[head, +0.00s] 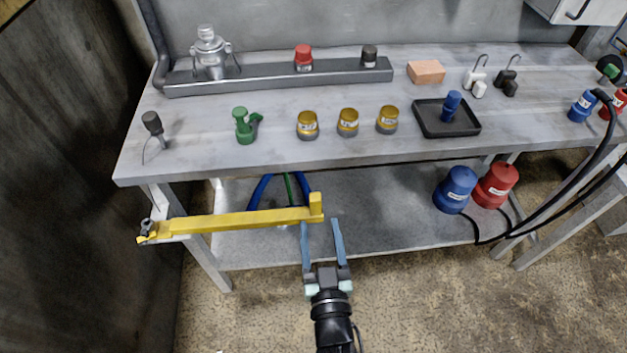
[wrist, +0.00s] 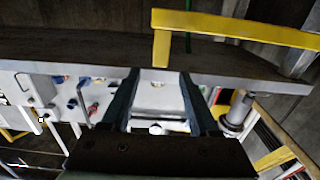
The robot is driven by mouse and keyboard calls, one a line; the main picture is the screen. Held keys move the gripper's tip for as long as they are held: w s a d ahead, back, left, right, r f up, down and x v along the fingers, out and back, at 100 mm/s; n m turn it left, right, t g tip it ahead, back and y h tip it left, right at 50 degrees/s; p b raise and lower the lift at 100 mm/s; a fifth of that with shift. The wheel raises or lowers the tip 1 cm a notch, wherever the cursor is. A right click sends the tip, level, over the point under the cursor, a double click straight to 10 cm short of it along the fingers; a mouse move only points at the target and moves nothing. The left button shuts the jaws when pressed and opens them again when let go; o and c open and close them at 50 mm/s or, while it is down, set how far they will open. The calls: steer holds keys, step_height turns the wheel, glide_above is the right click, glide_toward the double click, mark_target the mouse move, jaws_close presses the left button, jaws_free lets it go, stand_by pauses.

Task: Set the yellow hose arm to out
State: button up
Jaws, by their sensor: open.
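The yellow hose arm (head: 230,221) is a long yellow bar in front of the workbench. In the head view it is pivoted at its left end near the bench's left leg and runs right, along the bench front. A short upright yellow post stands at its right end.
The workbench (head: 285,95) holds several yellow-topped caps, a green fitting (head: 245,126) and a black tray (head: 430,125). Blue (head: 455,190) and red (head: 496,185) containers stand on the lower shelf at right. A dark wall (head: 80,170) is close at left. The floor in front is clear.

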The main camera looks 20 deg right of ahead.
mark_target(315, 193)
steer(key=b+x, duration=0.1)
steer(key=x, duration=1)
steer(key=shift+c, duration=0.3)
jaws_close()
stand_by(0.9)
